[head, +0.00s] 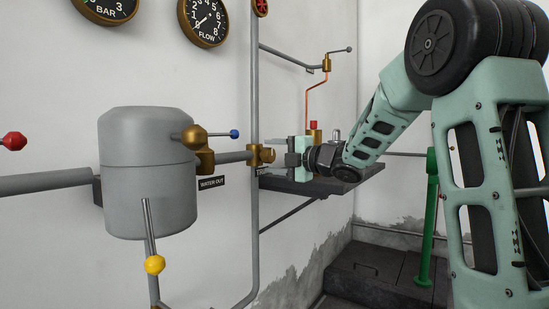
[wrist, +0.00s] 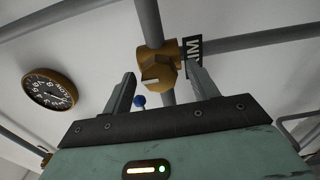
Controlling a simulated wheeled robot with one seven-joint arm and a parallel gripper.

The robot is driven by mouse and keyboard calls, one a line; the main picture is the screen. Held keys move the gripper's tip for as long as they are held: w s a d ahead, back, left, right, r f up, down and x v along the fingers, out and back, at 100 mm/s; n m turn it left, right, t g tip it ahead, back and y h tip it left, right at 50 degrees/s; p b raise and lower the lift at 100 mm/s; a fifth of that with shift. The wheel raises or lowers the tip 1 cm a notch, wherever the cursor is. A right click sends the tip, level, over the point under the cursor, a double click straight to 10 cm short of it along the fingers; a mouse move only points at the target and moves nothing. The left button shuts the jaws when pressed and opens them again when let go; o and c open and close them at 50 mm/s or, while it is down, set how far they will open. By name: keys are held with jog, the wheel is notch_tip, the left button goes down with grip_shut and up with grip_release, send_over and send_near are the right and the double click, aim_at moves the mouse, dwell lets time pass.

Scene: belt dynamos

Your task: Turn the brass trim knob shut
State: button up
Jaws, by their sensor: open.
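The brass trim knob (wrist: 155,72) shows in the wrist view on a brass body around a grey pipe, with a pale mark on its face. In the head view the brass fitting (head: 258,155) sits on the vertical pipe, left of my gripper (head: 291,160). My gripper (wrist: 160,70) is open. In the wrist view its fingers stand to the left and right of the knob, with visible gaps. I cannot tell how deep the knob lies between them. A black label (wrist: 191,52) beside the knob is partly hidden by the right finger.
A grey tank (head: 147,175) stands at left, with a brass valve with a blue-tipped lever (head: 213,136) and a yellow-tipped lever (head: 151,240). A dark shelf (head: 315,186) lies under my gripper. A thin copper pipe (head: 307,100) rises behind it. A green post (head: 431,220) stands right.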

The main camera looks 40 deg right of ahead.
jog(key=shift+s, duration=0.1)
jog(key=p+v, duration=0.2)
jog(key=v, duration=1.5)
jog(key=shift+p, duration=0.3)
